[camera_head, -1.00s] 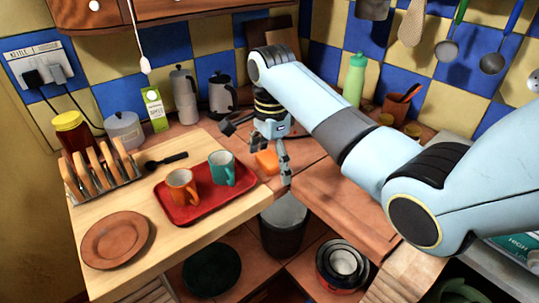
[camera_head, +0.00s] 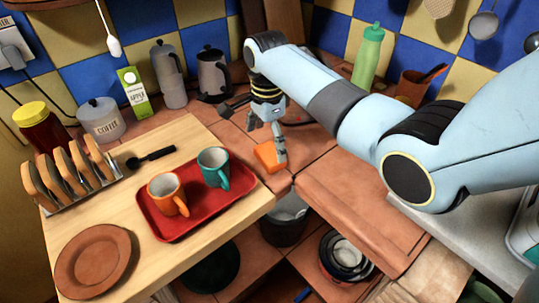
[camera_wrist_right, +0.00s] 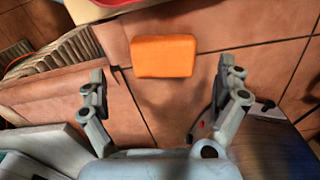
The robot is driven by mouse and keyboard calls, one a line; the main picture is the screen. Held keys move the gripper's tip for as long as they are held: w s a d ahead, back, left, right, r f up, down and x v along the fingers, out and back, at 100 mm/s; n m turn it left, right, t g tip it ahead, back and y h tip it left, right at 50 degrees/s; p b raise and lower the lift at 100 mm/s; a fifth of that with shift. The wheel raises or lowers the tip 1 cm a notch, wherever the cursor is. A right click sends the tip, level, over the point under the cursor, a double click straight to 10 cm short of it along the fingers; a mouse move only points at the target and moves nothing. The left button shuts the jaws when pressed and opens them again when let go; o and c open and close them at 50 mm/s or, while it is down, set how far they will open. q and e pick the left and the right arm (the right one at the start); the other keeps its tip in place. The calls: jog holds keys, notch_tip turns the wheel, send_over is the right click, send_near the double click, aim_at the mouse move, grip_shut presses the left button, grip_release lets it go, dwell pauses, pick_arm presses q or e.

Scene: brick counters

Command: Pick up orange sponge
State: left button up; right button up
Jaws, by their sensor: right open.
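The orange sponge (camera_head: 268,155) lies flat on the terracotta tiled counter, just right of the wooden board's corner. In the wrist view the orange sponge (camera_wrist_right: 164,56) sits between and ahead of the two fingers, with none of them touching it. My right gripper (camera_head: 264,134) is open above the sponge in the head view, and one finger hides part of the sponge's right side. In the wrist view my right gripper (camera_wrist_right: 158,85) shows its fingers spread wider than the sponge, with nothing between the tips. My left gripper is out of view.
A red tray (camera_head: 232,205) with an orange mug (camera_head: 165,194) and a teal mug (camera_head: 212,168) stands on the wooden board (camera_head: 110,208) left of the sponge. The counter's front edge lies close to the sponge, with a bin (camera_head: 284,228) below. A moka pot (camera_head: 212,75) stands behind.

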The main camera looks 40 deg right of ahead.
aim_at(270, 153)
jog(key=f, duration=0.2)
jog(key=d+f, duration=0.1)
jog(key=f, duration=0.1)
jog(key=shift+w+f, duration=0.2)
jog(key=shift+f, duration=0.6)
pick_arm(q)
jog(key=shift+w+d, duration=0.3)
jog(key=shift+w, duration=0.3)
pick_arm(e)
jog(key=c, duration=0.8)
